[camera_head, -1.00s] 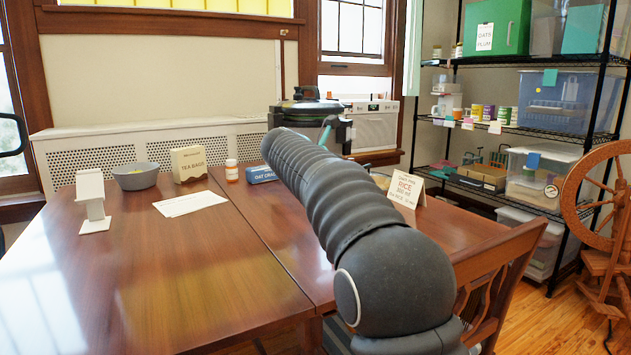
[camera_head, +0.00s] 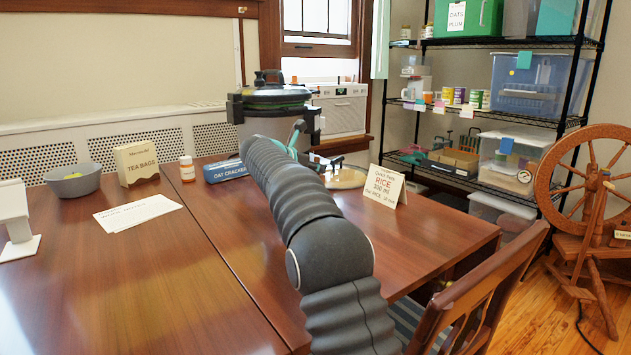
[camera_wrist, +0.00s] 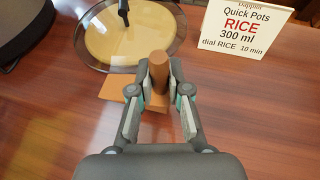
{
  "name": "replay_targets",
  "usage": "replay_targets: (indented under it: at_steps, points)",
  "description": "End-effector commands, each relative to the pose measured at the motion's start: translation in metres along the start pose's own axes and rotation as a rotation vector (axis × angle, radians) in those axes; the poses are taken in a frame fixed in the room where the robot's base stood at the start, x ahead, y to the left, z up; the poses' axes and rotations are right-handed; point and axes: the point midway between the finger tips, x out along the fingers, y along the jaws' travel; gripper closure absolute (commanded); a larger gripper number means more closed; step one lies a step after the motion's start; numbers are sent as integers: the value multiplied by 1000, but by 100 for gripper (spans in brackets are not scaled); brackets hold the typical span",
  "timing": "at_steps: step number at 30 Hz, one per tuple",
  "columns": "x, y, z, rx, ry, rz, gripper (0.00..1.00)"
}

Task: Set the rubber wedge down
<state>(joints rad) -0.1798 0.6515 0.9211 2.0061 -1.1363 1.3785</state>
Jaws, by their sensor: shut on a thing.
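In the wrist view my gripper (camera_wrist: 160,88) is shut on a brown, round-topped piece, which I take to be the rubber wedge (camera_wrist: 158,68). Its top stands up between the fingertips, and the fingers hide much of its sides. A flat orange-brown part shows below and to the left of the fingers; I cannot tell whether it belongs to the wedge. The held piece is over or near the wooden table (camera_wrist: 250,120), close to the near edge of a round glass lid (camera_wrist: 95,40). I cannot tell whether it touches the table. In the head view my arm hides the wedge.
A RICE card (camera_head: 384,186) stands right of the lid (camera_head: 346,177). A large cooker (camera_head: 275,108) stands behind. An OAT CRACKERS box (camera_head: 225,171), a pill bottle (camera_head: 187,168), a TEA BAGS box (camera_head: 137,162) and a bowl (camera_head: 73,182) are left.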

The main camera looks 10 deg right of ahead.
Motion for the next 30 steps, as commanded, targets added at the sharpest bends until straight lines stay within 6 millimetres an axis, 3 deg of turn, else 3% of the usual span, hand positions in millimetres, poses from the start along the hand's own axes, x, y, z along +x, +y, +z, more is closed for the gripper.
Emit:
replay_targets:
  at_steps: [3,10,18,29,30]
  points:
    - [14,8,-2,0,0,1,100]
    - [24,12,-9,0,0,1,100]
    - [36,12,-40,0,0,1,100]
    - [38,12,-44,1,0,1,100]
    - [38,12,-44,1,0,1,81]
